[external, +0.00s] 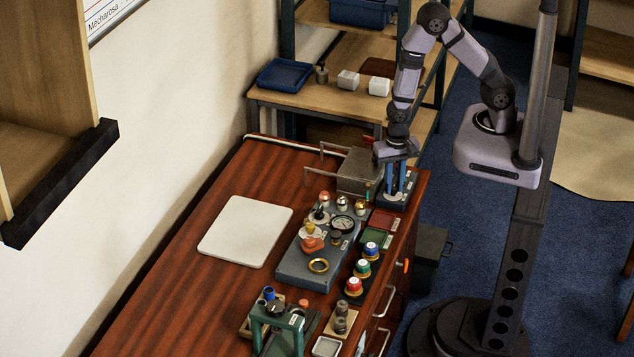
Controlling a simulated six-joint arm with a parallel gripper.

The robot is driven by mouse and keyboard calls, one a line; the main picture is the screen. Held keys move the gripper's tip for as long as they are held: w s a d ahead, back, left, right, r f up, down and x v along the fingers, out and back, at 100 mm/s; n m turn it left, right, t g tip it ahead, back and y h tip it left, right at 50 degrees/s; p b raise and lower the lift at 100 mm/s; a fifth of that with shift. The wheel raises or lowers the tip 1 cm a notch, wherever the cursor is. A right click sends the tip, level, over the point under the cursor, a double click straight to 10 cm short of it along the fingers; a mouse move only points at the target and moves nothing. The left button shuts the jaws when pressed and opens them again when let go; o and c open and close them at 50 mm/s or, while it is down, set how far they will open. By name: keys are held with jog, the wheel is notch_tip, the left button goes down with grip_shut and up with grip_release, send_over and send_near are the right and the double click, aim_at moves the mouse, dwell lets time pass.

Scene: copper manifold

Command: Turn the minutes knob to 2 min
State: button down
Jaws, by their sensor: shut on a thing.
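My gripper (397,190) points straight down at the far right corner of the wooden table, over a small blue-grey box (386,203). Its two blue fingers are shut on the minutes knob on top of this box. The knob is mostly hidden between the fingers, so its pointer and the dial marks cannot be read. A pale label shows on the front of the box.
A grey metal box with a bent handle (359,171) stands just left of my gripper. In front lie red and green trays (381,221), a blue-grey manifold panel (305,267) and several coloured caps. A white board (245,231) lies at left.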

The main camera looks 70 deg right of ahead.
aim_at(394, 187)
jog(key=m+p, duration=0.1)
jog(key=m, duration=0.5)
jog(key=shift+w, duration=0.1)
jog(key=shift+m, duration=0.3)
dwell(0.3)
jog(key=c, duration=1.6)
grip_release()
jog(key=shift+r, duration=0.2)
jog(key=shift+r, duration=3.5)
